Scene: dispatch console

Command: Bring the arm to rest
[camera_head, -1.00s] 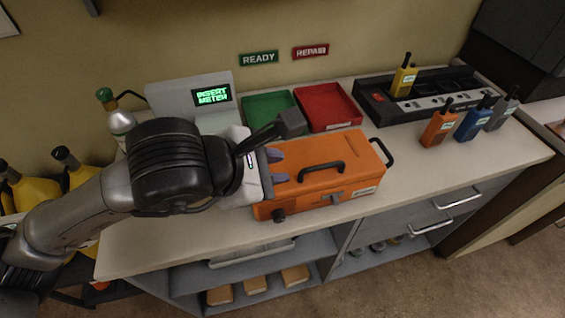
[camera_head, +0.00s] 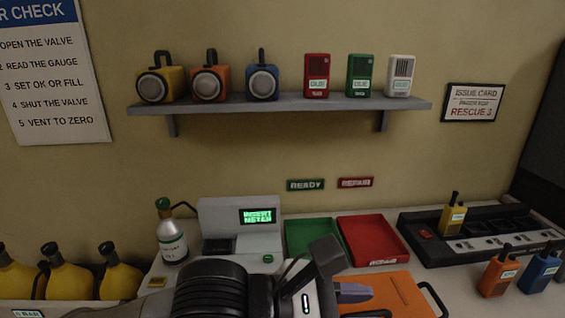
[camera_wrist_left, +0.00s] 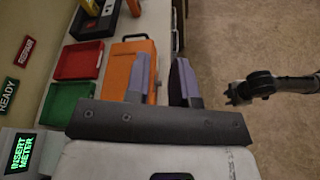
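My left arm comes in from the bottom of the head view. Its gripper (camera_head: 352,292) is at the left end of the orange case (camera_head: 395,290), with purple-grey fingers. In the left wrist view the two fingers (camera_wrist_left: 167,78) stand apart with nothing visible between them. The orange case (camera_wrist_left: 128,62) shows beyond and beside the left finger; I cannot tell whether they touch.
The meter station (camera_head: 238,228) reads "INSERT METER", beside a small gas cylinder (camera_head: 172,235). Green (camera_head: 312,238) and red (camera_head: 375,242) trays and a radio charger (camera_head: 475,240) line the counter. A wall shelf (camera_head: 285,104) holds several devices.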

